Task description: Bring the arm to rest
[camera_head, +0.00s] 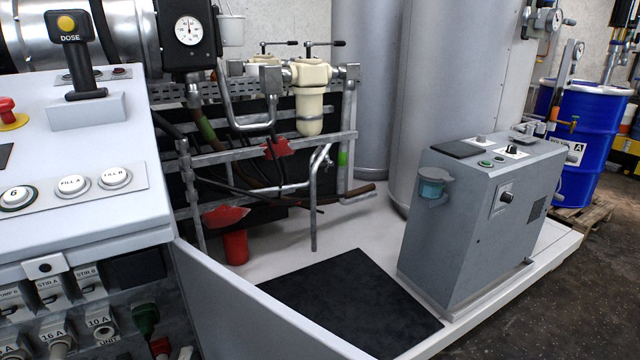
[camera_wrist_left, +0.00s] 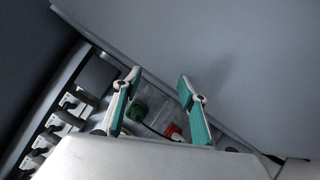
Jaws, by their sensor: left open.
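My left gripper (camera_wrist_left: 160,108) shows in the left wrist view, with two teal-padded fingers spread apart and nothing between them. Beyond the fingers are a green plug (camera_wrist_left: 137,110) and a red plug (camera_wrist_left: 173,132) on the lower front of the control console. A grey panel fills much of that view, close to the fingertips. The head view shows neither arm nor gripper. My right gripper is in no view.
The control console (camera_head: 85,215) with a DOSE lever (camera_head: 75,50) and buttons stands at the left. A grey cabinet (camera_head: 480,220) stands at the right on a white platform, beside a black mat (camera_head: 350,305). A blue drum (camera_head: 590,140) stands on a pallet behind. Pipes and valves fill the middle.

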